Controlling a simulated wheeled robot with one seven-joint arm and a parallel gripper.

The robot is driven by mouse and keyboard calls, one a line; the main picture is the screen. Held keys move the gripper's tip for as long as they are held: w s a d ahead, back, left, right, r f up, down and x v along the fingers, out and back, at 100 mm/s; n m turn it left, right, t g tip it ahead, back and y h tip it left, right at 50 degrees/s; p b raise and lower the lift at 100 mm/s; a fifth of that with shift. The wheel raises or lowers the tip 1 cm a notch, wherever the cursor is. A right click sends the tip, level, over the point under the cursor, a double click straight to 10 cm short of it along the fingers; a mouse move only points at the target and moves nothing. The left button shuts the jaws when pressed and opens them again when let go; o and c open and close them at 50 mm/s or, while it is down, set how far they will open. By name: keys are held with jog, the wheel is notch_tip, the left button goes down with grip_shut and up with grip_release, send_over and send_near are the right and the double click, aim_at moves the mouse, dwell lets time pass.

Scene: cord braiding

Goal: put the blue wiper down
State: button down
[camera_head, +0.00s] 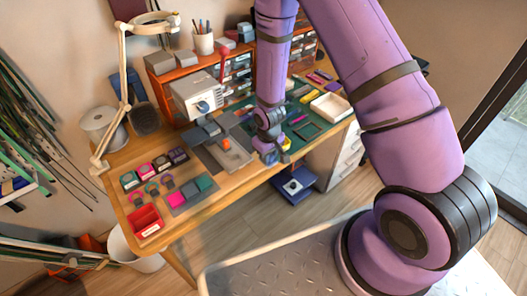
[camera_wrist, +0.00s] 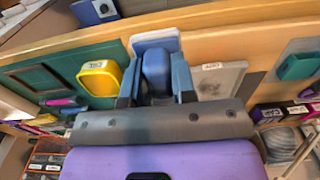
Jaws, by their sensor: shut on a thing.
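The blue wiper (camera_wrist: 155,62) is between the two fingers of my gripper (camera_wrist: 156,78) in the wrist view. It has a rounded blue body with a paler plate showing at its far end. My gripper is shut on it. In the wrist view the wiper is over the edge of the wooden bench. In the head view my gripper (camera_head: 270,156) is low over the front edge of the bench, and the wiper is too small there to make out. Whether the wiper touches the bench top cannot be told.
A yellow tub (camera_wrist: 100,77) and a labelled grey tray (camera_wrist: 222,80) flank my gripper in the wrist view. A white machine (camera_head: 195,95) and a red bin (camera_head: 146,220) stand on the bench (camera_head: 200,228).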

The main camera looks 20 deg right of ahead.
jog(key=w, duration=0.5)
jog(key=shift+w+f, duration=0.35)
jog(key=shift+w, duration=0.05)
jog(key=shift+s+f, duration=0.1)
jog(key=shift+f, duration=1.6)
jog(key=c, duration=1.2)
grip_release()
jog(key=shift+f, duration=0.1)
